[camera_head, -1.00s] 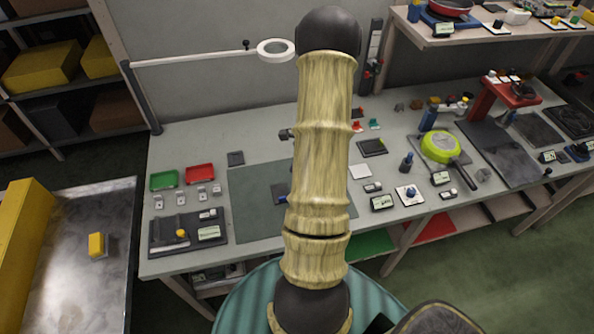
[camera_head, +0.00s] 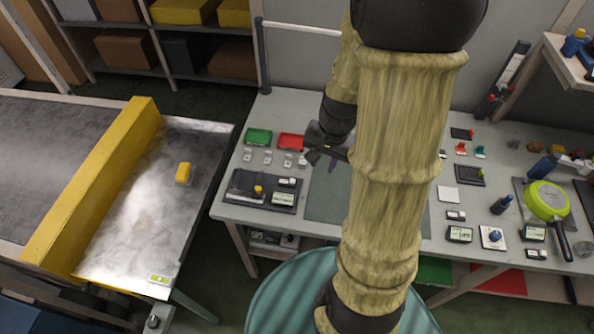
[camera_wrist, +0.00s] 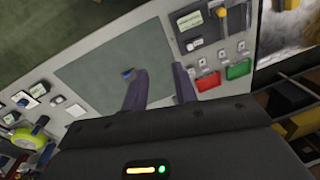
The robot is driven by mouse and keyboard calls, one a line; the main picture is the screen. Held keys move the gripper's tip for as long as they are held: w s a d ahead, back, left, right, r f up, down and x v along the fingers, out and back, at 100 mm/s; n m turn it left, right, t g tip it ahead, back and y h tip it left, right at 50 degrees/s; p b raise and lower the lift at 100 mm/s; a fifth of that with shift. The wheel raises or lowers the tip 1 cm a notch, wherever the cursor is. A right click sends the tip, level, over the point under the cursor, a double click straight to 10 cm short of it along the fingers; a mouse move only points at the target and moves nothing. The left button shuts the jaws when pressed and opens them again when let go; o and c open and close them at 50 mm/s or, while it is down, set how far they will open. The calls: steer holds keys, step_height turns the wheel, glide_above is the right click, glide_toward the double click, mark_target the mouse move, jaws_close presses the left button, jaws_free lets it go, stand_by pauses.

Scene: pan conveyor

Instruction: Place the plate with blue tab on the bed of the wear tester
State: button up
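My gripper (camera_head: 322,158) is above the green mat (camera_head: 325,200), left of my arm in the head view. In the wrist view its two fingers (camera_wrist: 160,75) stand apart, with no object visible between them. A small blue piece (camera_wrist: 127,72) shows beside the tip of the left finger, over the mat (camera_wrist: 95,70); it may be the blue tab, and the plate itself cannot be made out. A black device with a yellow knob and a display (camera_head: 262,190) stands at the bench's left end; it also shows in the wrist view (camera_wrist: 200,25). I cannot tell whether it is the wear tester.
Green (camera_head: 258,137) and red (camera_head: 291,141) trays and several small grey pieces lie behind the black device. A metal table (camera_head: 150,215) with a yellow block stands left. A green pan (camera_head: 546,200) and small instruments occupy the bench's right. My arm hides the middle.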

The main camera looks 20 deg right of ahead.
steer(key=s+a+r+n+t, duration=0.1)
steer(key=s+a+r+n, duration=0.2)
steer(key=a+n, duration=0.5)
steer(key=shift+s+a+r+h, duration=0.2)
steer(key=shift+s+r+h, duration=0.2)
steer(key=shift+r, duration=0.15)
steer(key=shift+o, duration=0.5)
steer(key=shift+d, duration=0.1)
